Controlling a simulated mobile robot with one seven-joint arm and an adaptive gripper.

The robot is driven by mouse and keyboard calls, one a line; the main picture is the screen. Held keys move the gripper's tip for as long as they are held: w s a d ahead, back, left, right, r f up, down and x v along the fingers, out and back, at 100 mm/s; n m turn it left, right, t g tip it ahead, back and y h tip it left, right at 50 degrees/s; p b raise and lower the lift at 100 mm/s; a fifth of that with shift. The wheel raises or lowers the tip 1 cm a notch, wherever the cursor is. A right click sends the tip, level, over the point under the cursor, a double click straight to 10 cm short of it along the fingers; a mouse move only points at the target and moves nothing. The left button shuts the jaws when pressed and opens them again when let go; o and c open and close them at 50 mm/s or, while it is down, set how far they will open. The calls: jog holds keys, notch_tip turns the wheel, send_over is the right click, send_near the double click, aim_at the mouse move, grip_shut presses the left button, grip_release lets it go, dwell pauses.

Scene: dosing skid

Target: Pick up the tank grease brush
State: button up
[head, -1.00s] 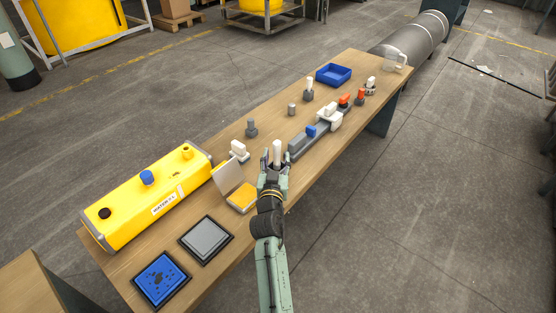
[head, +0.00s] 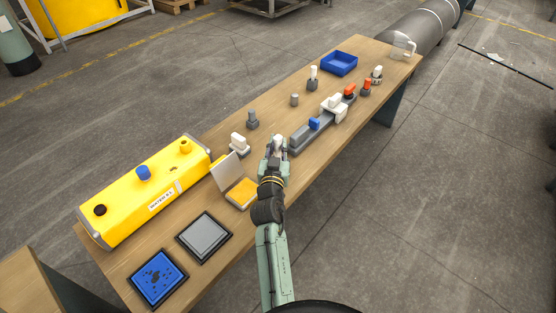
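A white upright piece (head: 277,142), which may be the tank grease brush, stands near the middle of the bench's front edge. My gripper (head: 276,147) is around it, with a finger on either side. The fingers hide its lower part. I cannot tell whether they touch it or have closed on it. Another white-topped piece (head: 314,73) stands upright in a dark grey holder farther back.
The yellow tank (head: 150,190) and an open-lidded box with a yellow pad (head: 242,192) are left of my gripper. A grey rail (head: 302,139) with a blue block (head: 314,124) lies close on the right. A blue tray (head: 339,63) is at the back.

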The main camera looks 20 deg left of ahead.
grip_shut()
notch_tip(320, 180, up, 10)
jog(key=shift+r, duration=0.1)
dwell(0.5)
dwell(1.7)
